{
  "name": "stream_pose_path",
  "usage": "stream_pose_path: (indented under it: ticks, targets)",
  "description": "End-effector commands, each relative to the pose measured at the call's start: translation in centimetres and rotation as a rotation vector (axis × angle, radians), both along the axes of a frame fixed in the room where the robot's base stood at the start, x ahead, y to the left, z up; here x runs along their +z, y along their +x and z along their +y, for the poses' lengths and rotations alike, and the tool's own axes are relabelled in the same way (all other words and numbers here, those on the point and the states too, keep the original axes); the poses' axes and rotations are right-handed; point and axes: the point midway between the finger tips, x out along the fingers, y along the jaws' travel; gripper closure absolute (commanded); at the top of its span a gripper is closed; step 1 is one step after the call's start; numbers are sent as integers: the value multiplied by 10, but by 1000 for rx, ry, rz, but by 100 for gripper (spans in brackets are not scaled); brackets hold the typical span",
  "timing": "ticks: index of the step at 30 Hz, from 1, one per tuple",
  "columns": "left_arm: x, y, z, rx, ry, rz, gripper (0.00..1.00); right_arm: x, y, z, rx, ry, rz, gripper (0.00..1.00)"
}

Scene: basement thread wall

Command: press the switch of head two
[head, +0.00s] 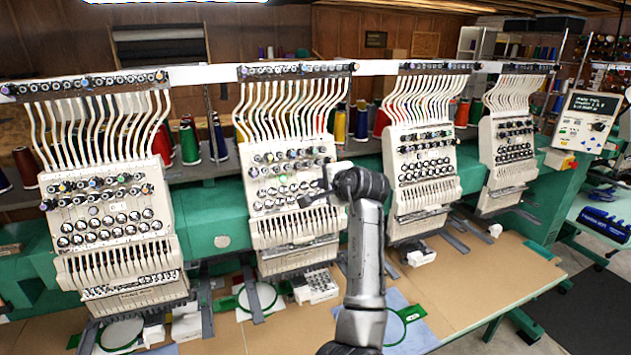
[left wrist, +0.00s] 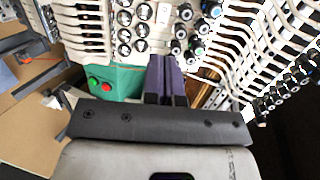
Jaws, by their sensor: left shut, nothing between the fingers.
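Several white embroidery heads stand in a row on a green machine. The second head from the left (head: 290,185) has rows of round knobs on its face. My left gripper (head: 308,198) is in front of this head's right side and covers part of its face. In the left wrist view my left gripper (left wrist: 165,78) has its dark fingers shut together, with nothing between them. Beyond the fingertips are white faces with knobs (left wrist: 132,30). I cannot make out the switch of head two, nor whether the fingertips touch the head. My right gripper is not in view.
Other heads stand at left (head: 110,215) and right (head: 425,170). A control panel (head: 585,122) is at the far right. A red and a green button on a green surface (left wrist: 118,82) show near the fingers. The tan tabletop (head: 480,275) at lower right is mostly clear.

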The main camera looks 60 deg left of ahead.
Motion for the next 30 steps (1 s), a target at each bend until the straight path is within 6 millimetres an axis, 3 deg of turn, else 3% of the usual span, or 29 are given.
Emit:
stream_pose_path:
  ticks: [18,30]
  targets:
    - [-36,11,98,1,-1,1,100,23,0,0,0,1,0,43]
    - [-46,14,121,0,0,-1,100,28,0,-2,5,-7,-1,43]
